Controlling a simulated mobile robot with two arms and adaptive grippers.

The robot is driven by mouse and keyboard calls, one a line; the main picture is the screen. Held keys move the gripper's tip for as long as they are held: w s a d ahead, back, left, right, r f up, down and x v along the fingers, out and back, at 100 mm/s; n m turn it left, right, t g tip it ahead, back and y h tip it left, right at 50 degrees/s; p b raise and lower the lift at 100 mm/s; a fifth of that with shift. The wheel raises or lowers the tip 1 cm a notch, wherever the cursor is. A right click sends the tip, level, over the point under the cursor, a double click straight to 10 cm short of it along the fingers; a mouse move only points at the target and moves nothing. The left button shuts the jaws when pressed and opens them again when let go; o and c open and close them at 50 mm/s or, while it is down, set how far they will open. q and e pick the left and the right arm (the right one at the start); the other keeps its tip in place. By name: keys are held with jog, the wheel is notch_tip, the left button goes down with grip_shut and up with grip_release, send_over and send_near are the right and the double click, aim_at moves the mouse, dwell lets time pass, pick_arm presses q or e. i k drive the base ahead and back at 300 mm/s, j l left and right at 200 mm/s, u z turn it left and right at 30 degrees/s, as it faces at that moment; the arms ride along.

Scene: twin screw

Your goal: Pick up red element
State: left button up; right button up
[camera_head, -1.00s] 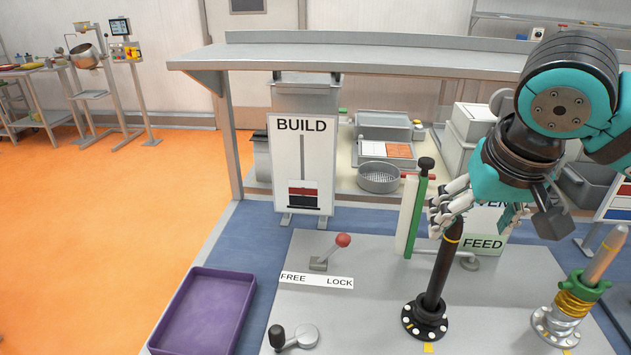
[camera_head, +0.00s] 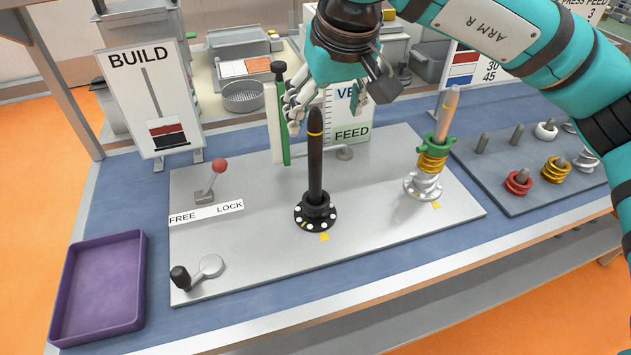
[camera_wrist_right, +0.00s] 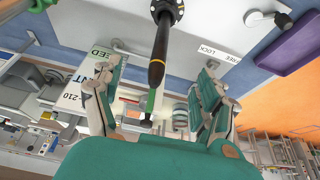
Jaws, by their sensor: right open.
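The red element (camera_head: 517,183) is a small ring-shaped screw piece around a peg on the grey peg tray (camera_head: 500,200), at the right in the head view. My right gripper (camera_head: 326,104) is open and empty above the grey plate, far to the left of the red element. In the right wrist view its fingers (camera_wrist_right: 160,72) are spread, with the black shaft (camera_wrist_right: 159,50) showing between them. The red element does not show in the right wrist view. My left gripper is not in view.
Yellow rings (camera_head: 555,170) and white rings (camera_head: 546,131) sit near the red one. A purple bin (camera_head: 100,288) lies left.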

aim_at(514, 188)
jog(key=z, duration=1.25)
